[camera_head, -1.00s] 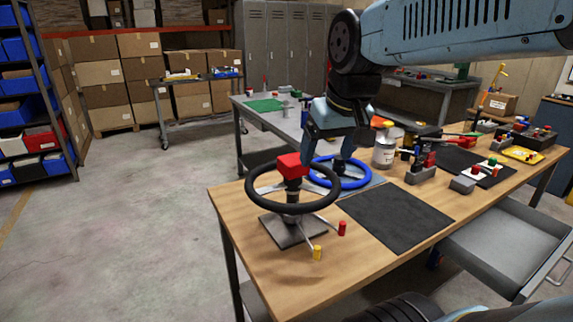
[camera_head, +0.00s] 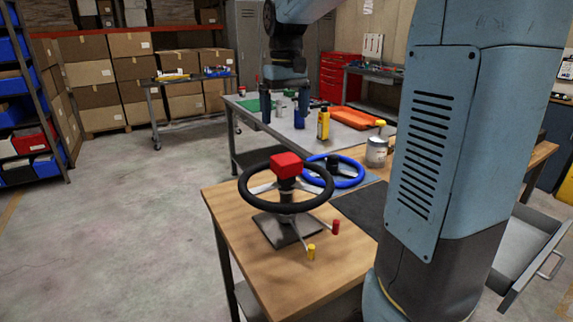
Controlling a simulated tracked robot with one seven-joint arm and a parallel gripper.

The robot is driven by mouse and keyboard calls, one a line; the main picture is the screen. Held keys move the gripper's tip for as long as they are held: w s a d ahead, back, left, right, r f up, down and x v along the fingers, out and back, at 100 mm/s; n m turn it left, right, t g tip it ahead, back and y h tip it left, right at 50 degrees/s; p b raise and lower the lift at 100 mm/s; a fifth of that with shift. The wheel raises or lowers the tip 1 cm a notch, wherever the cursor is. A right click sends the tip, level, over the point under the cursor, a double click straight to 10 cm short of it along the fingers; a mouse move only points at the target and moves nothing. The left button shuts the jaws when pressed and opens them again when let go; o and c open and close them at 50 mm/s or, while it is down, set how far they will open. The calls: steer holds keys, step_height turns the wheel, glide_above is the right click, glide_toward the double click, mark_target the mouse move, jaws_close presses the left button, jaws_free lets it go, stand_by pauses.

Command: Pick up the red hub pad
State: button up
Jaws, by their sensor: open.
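The red hub pad (camera_head: 286,165) is a red block on top of the hub of a black steering wheel (camera_head: 254,205). That wheel stands on a dark square base plate (camera_head: 272,231) at the near left of the wooden table. My gripper (camera_head: 285,108) is open and empty, pointing down. In the picture it is above the pad, with a visible gap between them. The fingers appear spread wide, and how far they are from the pad in depth is hard to tell.
A blue steering wheel (camera_head: 352,173) sits just behind the black one. A silver can (camera_head: 377,152) stands right of it. A yellow bottle (camera_head: 323,123) and an orange tray (camera_head: 354,117) are on the grey table behind. Small red (camera_head: 336,227) and yellow (camera_head: 311,252) pegs stand in front.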

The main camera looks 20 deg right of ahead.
mark_target(286, 158)
step_height(286, 158, down, 8)
steer(key=shift+f, duration=0.25)
steer(key=shift+d+f, duration=0.1)
steer(key=shift+f, duration=2.55)
steer(key=shift+c, duration=0.4)
steer(key=c, duration=0.9)
steer(key=shift+o, duration=0.2)
steer(key=shift+r, duration=0.1)
